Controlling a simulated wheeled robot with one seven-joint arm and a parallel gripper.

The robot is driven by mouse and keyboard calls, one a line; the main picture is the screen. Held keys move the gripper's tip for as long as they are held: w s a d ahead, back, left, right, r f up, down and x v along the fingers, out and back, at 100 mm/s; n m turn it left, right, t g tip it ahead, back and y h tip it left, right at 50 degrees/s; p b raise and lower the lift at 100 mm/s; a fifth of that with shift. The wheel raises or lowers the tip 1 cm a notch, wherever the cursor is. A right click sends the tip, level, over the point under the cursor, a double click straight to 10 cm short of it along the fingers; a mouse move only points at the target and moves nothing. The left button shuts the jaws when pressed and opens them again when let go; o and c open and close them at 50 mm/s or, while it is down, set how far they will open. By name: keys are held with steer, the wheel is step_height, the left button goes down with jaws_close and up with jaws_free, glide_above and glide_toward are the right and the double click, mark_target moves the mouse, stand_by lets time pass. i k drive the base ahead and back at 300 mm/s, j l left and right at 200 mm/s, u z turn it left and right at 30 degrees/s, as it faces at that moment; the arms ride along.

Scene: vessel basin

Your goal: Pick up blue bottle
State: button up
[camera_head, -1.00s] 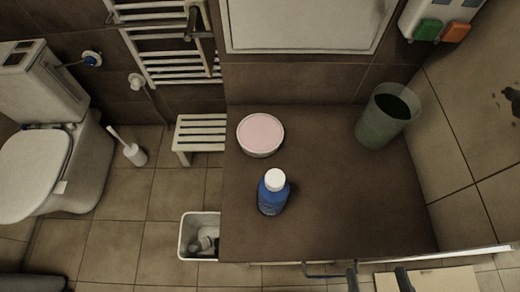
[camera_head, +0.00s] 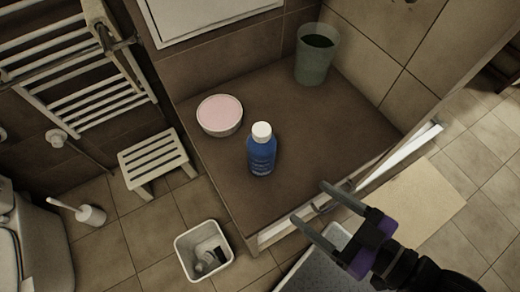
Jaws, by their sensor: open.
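The blue bottle (camera_head: 262,156) with a white cap stands upright on the brown counter (camera_head: 300,120), near its front left part. My gripper (camera_head: 310,203) comes in from the lower right. Its two grey fingers are spread apart and point up and left, with nothing between them. The fingertips show below and to the right of the bottle, near the counter's front edge, and do not touch the bottle.
A pink-topped round tub (camera_head: 219,115) sits left of and behind the bottle. A green cup (camera_head: 316,54) stands at the counter's back corner. A bin (camera_head: 204,250) and a slatted stool (camera_head: 153,160) stand on the floor to the left. The counter right of the bottle is clear.

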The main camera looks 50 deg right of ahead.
mark_target(261, 144)
steer(key=k+j, duration=0.25)
steer(key=j, duration=0.15)
steer(key=k+j, duration=0.55)
steer(key=j, duration=0.2)
